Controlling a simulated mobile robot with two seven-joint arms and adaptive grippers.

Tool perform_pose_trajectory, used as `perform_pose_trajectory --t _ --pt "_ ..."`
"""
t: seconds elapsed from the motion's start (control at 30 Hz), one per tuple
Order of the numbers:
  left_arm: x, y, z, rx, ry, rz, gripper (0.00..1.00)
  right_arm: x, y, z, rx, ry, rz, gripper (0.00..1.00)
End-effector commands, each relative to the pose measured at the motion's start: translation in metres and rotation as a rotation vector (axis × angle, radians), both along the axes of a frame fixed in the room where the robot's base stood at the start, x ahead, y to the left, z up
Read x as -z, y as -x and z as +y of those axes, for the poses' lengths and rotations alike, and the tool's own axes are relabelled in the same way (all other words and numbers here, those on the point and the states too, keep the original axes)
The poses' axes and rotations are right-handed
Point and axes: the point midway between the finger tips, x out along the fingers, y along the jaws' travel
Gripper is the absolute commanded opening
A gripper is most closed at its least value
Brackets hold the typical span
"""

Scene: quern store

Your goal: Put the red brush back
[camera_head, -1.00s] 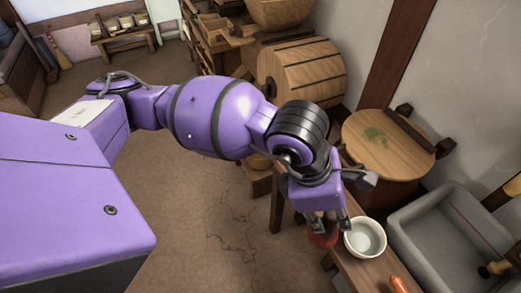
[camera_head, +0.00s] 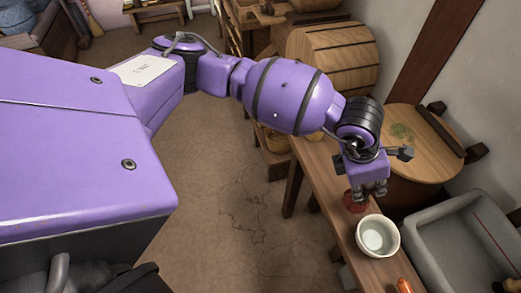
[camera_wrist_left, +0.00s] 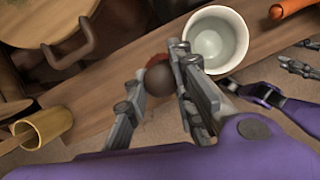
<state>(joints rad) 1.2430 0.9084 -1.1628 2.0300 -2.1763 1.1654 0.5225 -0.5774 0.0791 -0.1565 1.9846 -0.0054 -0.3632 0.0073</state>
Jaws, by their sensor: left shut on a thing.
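The red brush (camera_head: 355,203) is at my left gripper (camera_head: 370,190), beside the white bowl (camera_head: 378,236) on the narrow wooden bench. In the left wrist view, my left gripper (camera_wrist_left: 160,62) is shut on the brush, whose round dark-brown knob (camera_wrist_left: 160,79) sits between the fingers. A bit of red shows behind the knob, and the fingers hide the rest. I cannot tell whether the brush touches the bench. My right gripper (camera_wrist_left: 292,54) shows only in the left wrist view, at the right edge, with its fingers apart and nothing seen between them.
An orange object (camera_head: 404,286) lies on the bench (camera_head: 322,170) near the bowl. Behind stand a round wooden lid (camera_head: 405,135), a grey stone trough (camera_head: 440,262) and a wooden drum (camera_head: 335,58). A yellowish cup (camera_wrist_left: 45,128) shows in the wrist view. The floor left of the bench is clear.

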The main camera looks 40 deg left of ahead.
Motion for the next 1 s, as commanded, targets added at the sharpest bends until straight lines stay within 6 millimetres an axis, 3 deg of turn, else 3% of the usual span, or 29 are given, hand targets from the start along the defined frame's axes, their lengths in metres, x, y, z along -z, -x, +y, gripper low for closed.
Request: perform_pose_trajectory --t 0.27,0.5,0.87,0.9,1.0 --pt "0.016 -0.016 0.0 0.001 0.001 -0.005 0.02 0.001 0.002 0.0 0.0 0.0 0.003 0.38" --pt "0.047 -0.017 0.0 0.0 0.002 -0.001 0.02 -0.002 -0.002 0.0 -0.002 0.0 -0.005 0.38" --pt "0.052 -0.016 0.0 -0.001 0.002 0.0 0.02 -0.001 -0.005 0.001 -0.003 0.0 -0.01 0.38" --pt "0.053 -0.016 0.0 -0.001 0.002 0.0 0.25 -0.001 -0.005 0.001 -0.003 0.0 -0.01 0.38" --pt "0.052 -0.016 0.0 0.0 0.001 0.0 0.38 0.0 -0.005 0.001 -0.003 0.0 -0.008 0.38"
